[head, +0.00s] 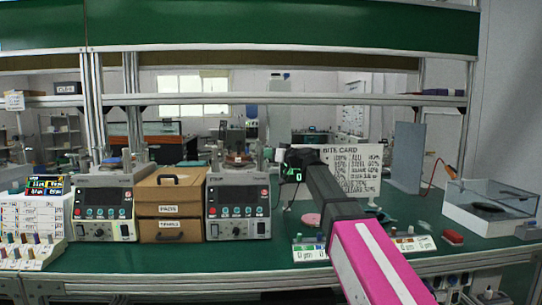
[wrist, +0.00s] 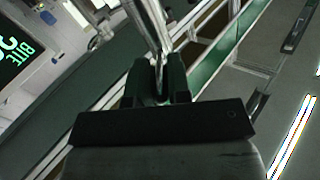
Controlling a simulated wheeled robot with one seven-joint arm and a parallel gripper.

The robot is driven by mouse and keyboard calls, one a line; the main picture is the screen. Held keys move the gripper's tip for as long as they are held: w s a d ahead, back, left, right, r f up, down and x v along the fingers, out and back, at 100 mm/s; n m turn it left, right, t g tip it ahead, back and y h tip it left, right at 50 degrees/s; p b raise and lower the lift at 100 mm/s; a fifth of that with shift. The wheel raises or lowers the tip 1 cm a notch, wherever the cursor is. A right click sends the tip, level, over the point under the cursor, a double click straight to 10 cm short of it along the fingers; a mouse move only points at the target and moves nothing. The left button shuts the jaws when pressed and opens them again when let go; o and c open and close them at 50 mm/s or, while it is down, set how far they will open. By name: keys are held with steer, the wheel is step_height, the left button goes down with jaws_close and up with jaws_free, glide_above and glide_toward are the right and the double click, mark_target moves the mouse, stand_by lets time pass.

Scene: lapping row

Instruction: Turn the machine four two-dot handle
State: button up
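Two grey machines with dark front panels stand on the green bench in the head view, one at left (head: 104,207) and one near the middle (head: 238,207). I cannot read which is machine four, and no two-dot mark is clear on either. Metal posts and fittings (head: 236,158) top the middle machine. My gripper (head: 286,160) is just right of these, at about their height; whether it touches them is unclear. In the wrist view my dark fingers (wrist: 160,85) have a narrow gap, with a silver bar showing in line with it. I cannot tell if they hold it.
Brown cases (head: 170,205) stand between the machines. A white card (head: 352,168) stands behind my arm. Labelled trays (head: 311,249), a red block (head: 453,237) and a clear box (head: 490,207) are at right. Shelf uprights (head: 97,110) and a shelf (head: 300,99) frame the bench.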

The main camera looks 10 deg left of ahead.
steer(key=o, duration=0.4)
steer(key=v, duration=1.1)
